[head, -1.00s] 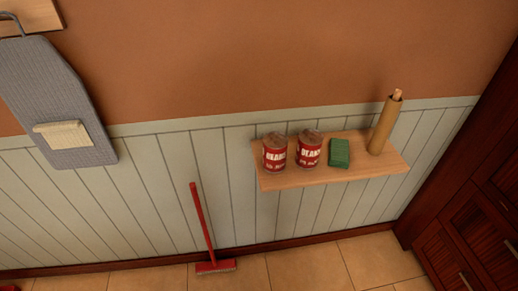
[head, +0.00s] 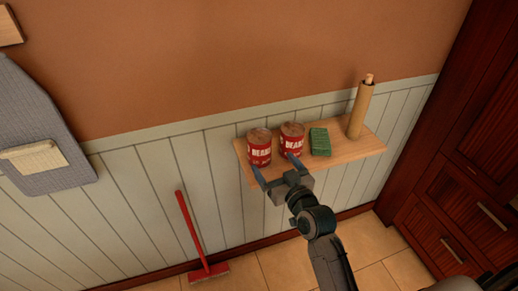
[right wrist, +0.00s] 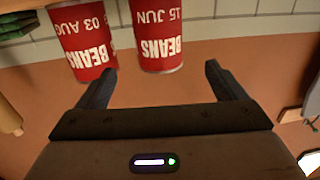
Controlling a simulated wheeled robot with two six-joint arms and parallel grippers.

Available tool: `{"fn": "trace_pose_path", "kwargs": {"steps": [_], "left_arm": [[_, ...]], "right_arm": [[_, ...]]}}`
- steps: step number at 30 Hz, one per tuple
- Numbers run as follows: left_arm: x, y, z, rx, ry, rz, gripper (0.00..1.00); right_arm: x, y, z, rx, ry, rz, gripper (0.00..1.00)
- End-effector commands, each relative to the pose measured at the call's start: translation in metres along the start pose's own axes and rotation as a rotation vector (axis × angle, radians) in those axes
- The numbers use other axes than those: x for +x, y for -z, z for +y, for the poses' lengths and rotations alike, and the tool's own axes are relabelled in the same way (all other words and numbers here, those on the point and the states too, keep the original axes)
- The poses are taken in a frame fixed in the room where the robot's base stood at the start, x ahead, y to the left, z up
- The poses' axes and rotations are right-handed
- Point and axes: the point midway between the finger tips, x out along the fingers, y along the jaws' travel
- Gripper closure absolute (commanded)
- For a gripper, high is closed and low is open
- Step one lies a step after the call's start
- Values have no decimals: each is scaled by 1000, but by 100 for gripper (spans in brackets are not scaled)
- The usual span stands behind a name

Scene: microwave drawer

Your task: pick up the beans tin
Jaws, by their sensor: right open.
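Two red beans tins with white lettering stand upright side by side on a wooden wall shelf (head: 345,150). The left tin (head: 259,148) shows upside down in the right wrist view (right wrist: 158,38), dated 15 JUN. The right tin (head: 292,139) shows there as the one dated 03 AUG (right wrist: 82,42). My right gripper (head: 275,167) is open and empty, just in front of the shelf's front edge. In the wrist view its fingers (right wrist: 165,80) point toward the tins, with the 15 JUN tin lying between their lines and the other tin beyond one finger. My left gripper is not in view.
A red broom (head: 192,230) leans on the wall below. Dark wooden cabinets (head: 430,180) stand at the right.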

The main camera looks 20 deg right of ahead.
Motion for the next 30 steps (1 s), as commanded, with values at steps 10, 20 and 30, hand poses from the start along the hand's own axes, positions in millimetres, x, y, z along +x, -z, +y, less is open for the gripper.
{"fn": "trace_pose_path", "kwargs": {"steps": [10,20,30], "left_arm": [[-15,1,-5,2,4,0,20],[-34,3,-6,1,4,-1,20],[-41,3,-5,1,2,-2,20]], "right_arm": [[50,10,1,3,-5,29,10],[83,16,0,2,-5,26,10],[111,12,0,2,-5,27,10]]}}
